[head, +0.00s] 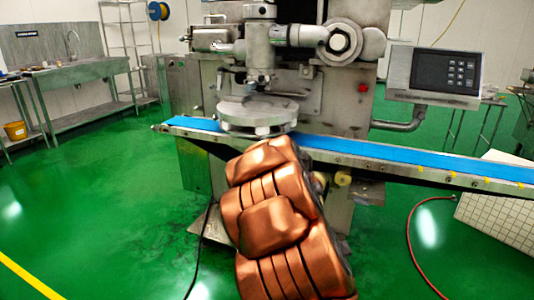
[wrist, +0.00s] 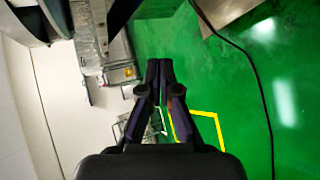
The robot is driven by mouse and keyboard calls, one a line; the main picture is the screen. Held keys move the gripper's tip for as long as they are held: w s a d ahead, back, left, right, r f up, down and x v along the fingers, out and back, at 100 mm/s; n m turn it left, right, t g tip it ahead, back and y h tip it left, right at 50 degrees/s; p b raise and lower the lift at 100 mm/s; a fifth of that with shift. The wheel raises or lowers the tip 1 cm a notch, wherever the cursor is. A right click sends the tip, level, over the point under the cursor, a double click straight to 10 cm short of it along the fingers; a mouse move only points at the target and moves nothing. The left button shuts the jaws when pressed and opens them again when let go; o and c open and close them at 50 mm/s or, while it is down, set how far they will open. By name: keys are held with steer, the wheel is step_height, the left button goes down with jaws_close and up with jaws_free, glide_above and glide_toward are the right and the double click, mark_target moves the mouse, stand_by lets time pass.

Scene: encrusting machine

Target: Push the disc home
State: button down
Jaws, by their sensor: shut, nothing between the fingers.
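A round grey metal disc (head: 258,110) sits under the machine's vertical head, above the blue belt, in the head view. A second, lower round metal piece (head: 262,130) shows just beneath it, partly hidden by my copper-coloured arm. I cannot tell how far the disc is seated. My gripper (wrist: 159,65) shows in the wrist view, its dark fingers shut together with nothing between them. Its fingertips point toward green floor and distant equipment. In the head view the gripper is hidden behind my arm. Curved dark and grey edges (wrist: 42,18) fill the wrist view's upper left; I cannot tell whether they are the disc.
The blue conveyor belt (head: 400,158) crosses in front of the encrusting machine (head: 300,80). A control panel (head: 445,75) stands at the right. A red hose (head: 412,235) and a black cable (head: 203,240) lie on the floor. Open green floor lies at the left.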

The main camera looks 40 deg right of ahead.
step_height(320, 180, up, 10)
steer(key=s+d+m+t+h+b, duration=0.1)
steer(key=s+d+t+h+b, duration=0.15)
steer(key=t, duration=0.25)
glide_toward(268, 137)
steer(key=shift+w+a, duration=0.55)
steer(key=shift+w, duration=1.85)
steer(key=shift+r+y, duration=0.15)
steer(key=shift+y, duration=0.3)
steer(key=shift+d, duration=0.1)
steer(key=shift+w+d+r+p, duration=0.1)
steer(key=shift+w+d+p, duration=0.2)
steer(key=shift+d, duration=0.3)
steer(key=shift+w+d+r+p, duration=0.15)
steer(key=shift+w+d, duration=0.2)
steer(key=shift+d, duration=0.3)
steer(key=shift+w+d+f, duration=0.2)
steer(key=shift+w+d, duration=0.05)
steer(key=shift+d, duration=0.25)
steer(key=shift+r, duration=0.1)
